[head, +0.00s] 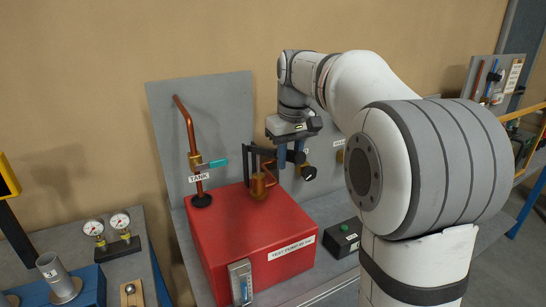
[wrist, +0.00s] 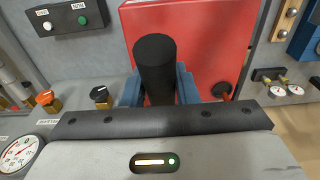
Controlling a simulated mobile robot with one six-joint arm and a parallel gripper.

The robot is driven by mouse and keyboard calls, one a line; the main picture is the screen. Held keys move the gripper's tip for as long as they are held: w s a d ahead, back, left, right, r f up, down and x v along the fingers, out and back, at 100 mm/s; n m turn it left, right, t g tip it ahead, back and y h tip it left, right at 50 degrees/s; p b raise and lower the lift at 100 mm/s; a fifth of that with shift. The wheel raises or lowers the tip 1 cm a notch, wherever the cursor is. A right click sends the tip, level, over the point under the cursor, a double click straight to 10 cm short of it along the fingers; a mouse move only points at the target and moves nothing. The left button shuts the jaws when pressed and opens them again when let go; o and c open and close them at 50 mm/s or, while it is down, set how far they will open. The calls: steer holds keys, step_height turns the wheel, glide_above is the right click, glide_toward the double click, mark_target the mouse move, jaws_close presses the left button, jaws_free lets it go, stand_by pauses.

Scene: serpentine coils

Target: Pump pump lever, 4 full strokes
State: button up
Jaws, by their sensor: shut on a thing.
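The pump lever (wrist: 157,62) has a thick black cylindrical grip, seen end-on in the wrist view. My gripper's blue fingers (wrist: 160,88) are shut on it, one on each side. In the head view my gripper (head: 291,158) points down beside the copper-coloured pump body (head: 258,186), above the right back part of the red tank (head: 228,238). The tank's label reads as a test pump. Most of the lever is hidden behind my gripper in the head view, so its exact angle is unclear.
A grey back panel (head: 164,130) carries a copper pipe (head: 187,125) and a teal-handled valve (head: 217,163). A black button box (head: 342,238) sits right of the tank. Two gauges (head: 107,228) stand on the left bench. A black-knobbed valve (wrist: 101,94) is close to my gripper.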

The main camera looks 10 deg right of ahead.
steer(key=shift+w+r, duration=0.1)
steer(key=shift+r, duration=0.3)
steer(key=r+p, duration=0.1)
steer(key=p, duration=0.1)
steer(key=r+p, duration=0.1)
steer(key=p, duration=0.1)
steer(key=w+r+g+p, duration=0.1)
steer(key=p, duration=0.1)
steer(key=shift+a, duration=0.25)
steer(key=shift+w+a+r+g+h+p, duration=0.15)
steer(key=shift+w+r+g+h+p, duration=0.25)
steer(key=shift+w+r+g+p, duration=0.25)
steer(key=shift+s, duration=0.1)
steer(key=shift+f, duration=0.1)
